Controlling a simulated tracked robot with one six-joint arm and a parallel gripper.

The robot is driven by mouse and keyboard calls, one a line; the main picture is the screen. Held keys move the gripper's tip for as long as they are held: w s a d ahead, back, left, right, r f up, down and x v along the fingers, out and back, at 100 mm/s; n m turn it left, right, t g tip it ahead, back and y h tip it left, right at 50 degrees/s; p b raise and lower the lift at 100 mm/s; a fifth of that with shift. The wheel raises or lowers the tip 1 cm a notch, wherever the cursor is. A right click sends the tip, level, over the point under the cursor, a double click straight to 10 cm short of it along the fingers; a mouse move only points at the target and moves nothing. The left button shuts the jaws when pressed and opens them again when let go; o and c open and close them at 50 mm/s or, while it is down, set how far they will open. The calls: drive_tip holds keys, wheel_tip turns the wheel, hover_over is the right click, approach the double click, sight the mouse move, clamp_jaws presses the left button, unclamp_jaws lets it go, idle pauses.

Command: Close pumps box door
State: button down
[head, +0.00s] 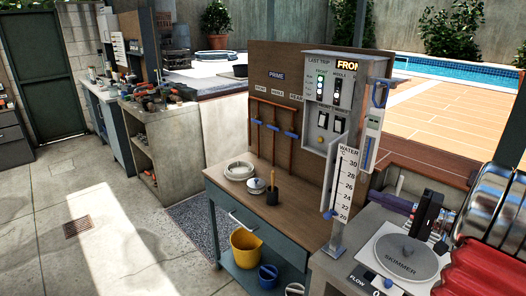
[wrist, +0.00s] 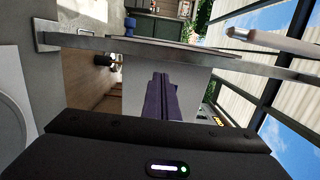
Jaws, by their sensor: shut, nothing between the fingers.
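The pumps box (head: 312,118) is a light grey box on the upper right of a brown board, with lights and switches showing inside. Its door (head: 376,75) appears swung open at the right side, seen nearly edge-on, with a blue handle (head: 380,95) on it. My gripper (head: 390,203) is at the right in the head view, below and to the right of the box, apart from the door. Its purple fingers (wrist: 161,97) are together and empty in the wrist view. The door cannot be told surely in the wrist view.
A white water gauge (head: 343,185) on a metal post stands in front of the box, left of my gripper. A skimmer lid (head: 407,257) and a red rack (head: 478,262) with shiny round items are near.

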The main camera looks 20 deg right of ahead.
drive_tip(key=s+a+f+m+g, duration=0.2)
drive_tip(key=a+f+m+g, duration=0.15)
drive_tip(key=f, duration=0.55)
drive_tip(key=s+a+f+n+g+h, duration=0.1)
drive_tip(key=s+a+f+n+g, duration=0.1)
drive_tip(key=a+g, duration=0.3)
drive_tip(key=s+a+f+n+g+h, duration=0.1)
drive_tip(key=s+a+f+g, duration=0.15)
drive_tip(key=a, duration=0.45)
drive_tip(key=s+a+r+n+h, duration=0.1)
drive_tip(key=a+r+n+h, duration=0.1)
drive_tip(key=a, duration=0.6)
drive_tip(key=s+a+r+n+h, duration=0.1)
drive_tip(key=a+r+n, duration=0.4)
drive_tip(key=a+n, duration=0.2)
drive_tip(key=s+a+r+n+h, duration=0.1)
drive_tip(key=a+r+n+h, duration=0.1)
drive_tip(key=a, duration=0.7)
drive_tip(key=shift+s+a+r+n+h, duration=0.35)
drive_tip(key=shift+r+n, duration=0.55)
drive_tip(key=shift+n, duration=0.35)
drive_tip(key=shift+d, duration=0.1)
